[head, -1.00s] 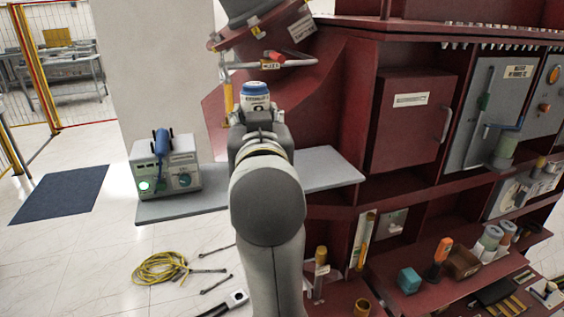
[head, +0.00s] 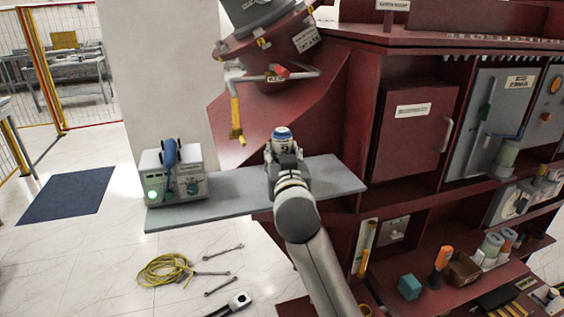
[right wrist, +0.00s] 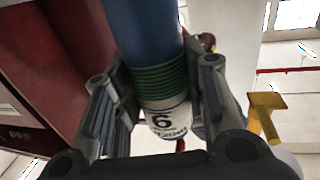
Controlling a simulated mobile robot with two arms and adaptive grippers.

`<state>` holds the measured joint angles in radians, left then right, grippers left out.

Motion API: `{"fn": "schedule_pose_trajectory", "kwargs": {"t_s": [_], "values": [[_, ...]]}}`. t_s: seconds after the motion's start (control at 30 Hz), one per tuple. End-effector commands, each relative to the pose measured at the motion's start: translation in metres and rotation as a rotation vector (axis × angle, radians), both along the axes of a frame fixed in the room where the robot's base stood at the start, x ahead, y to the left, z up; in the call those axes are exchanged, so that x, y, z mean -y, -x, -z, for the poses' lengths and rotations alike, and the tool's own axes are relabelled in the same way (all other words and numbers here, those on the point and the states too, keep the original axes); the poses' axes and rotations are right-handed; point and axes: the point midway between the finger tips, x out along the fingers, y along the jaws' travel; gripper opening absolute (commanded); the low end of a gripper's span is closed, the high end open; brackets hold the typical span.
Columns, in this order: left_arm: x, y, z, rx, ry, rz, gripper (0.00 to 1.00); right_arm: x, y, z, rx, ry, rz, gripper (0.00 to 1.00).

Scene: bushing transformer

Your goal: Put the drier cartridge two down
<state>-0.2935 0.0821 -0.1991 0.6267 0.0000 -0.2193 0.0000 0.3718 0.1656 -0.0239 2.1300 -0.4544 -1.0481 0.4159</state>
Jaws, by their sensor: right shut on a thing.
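The drier cartridge (head: 283,136), white with a blue top and a dark number on its label, is upright in my right gripper (head: 285,158). In the right wrist view the cartridge (right wrist: 160,85) shows a blue body, a green ribbed band and a white label between the two fingers (right wrist: 160,100). In the head view, the cartridge is over the grey shelf (head: 335,178); my gripper hides its lower end, so I cannot tell whether it touches the shelf. My left gripper is out of view.
A grey device (head: 175,180) with a blue handle stands on the shelf's left end. A pipe with a yellow handle (head: 237,120) hangs above. The red cabinet (head: 412,120) stands to the right. Shelf space is bare on both sides of the gripper.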

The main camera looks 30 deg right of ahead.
Motion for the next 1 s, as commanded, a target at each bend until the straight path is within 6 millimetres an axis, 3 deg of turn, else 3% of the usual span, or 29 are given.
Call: {"fn": "schedule_pose_trajectory", "kwargs": {"t_s": [0.2, 0.57, 0.6, 0.7, 0.73, 1.0], "values": [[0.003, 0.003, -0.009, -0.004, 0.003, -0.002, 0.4, -0.001, 0.001, 0.02, -0.001, 0.002, 0.0, 0.09], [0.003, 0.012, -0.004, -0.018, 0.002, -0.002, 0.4, -0.001, 0.001, 0.025, 0.001, 0.0, -0.001, 0.09], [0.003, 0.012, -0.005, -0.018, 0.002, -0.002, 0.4, -0.001, 0.001, 0.024, 0.0, 0.001, -0.001, 0.44], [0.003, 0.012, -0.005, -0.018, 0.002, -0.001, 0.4, -0.001, 0.001, 0.024, 0.0, 0.001, -0.001, 0.57], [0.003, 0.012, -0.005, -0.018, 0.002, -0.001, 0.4, -0.001, 0.001, 0.024, 0.0, 0.001, -0.001, 0.6], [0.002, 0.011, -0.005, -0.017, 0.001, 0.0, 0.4, -0.001, 0.001, 0.023, 0.0, 0.001, -0.001, 0.6]]}}
